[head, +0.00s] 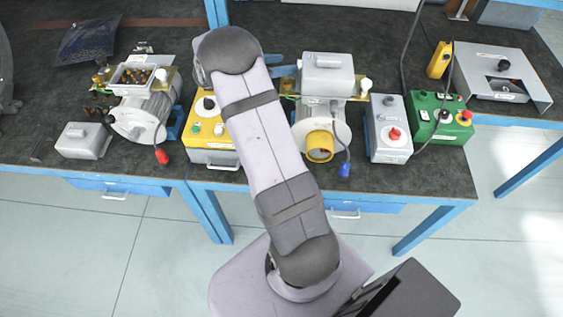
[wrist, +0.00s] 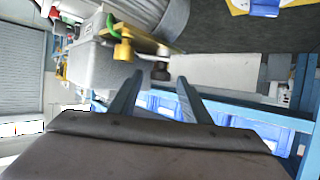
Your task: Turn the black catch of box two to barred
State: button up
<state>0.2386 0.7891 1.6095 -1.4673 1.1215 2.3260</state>
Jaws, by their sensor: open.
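No label is legible enough to tell which box is box two. In the head view a yellow box (head: 206,148) carries a black knob (head: 209,103) at its top, partly beside my arm. A green box (head: 441,118) at the right has a black knob and a red one. A grey box (head: 388,143) left of it bears a red knob. My gripper is hidden behind my arm in the head view. In the wrist view my gripper (wrist: 157,92) is open with nothing between its fingers. A dark round knob (wrist: 160,73) shows beyond the fingertips. No setting is readable.
Two motor units stand on the dark bench, one with a red-ended lead (head: 161,156), one with a yellow ring (head: 320,147). A silver box (head: 83,141) lies at the left. A grey panel (head: 502,77) with a dark knob is at right. Bare bench shows at front right.

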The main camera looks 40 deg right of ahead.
jog(key=shift+a, duration=0.2)
jog(key=b+v, duration=0.5)
jog(key=v, duration=0.2)
jog(key=s+a+f+n+g+y+b, duration=0.2)
jog(key=s+a+f, duration=0.3)
jog(key=s+f, duration=0.4)
jog(key=s+a+f+n+g+y+b, duration=0.2)
jog(key=s+a+f, duration=0.3)
jog(key=s+f, duration=0.4)
jog(key=shift+s+a+f+y+b, duration=0.3)
jog(key=shift+s+y+b, duration=0.35)
jog(key=shift+s, duration=0.6)
jog(key=shift+w+r, duration=0.1)
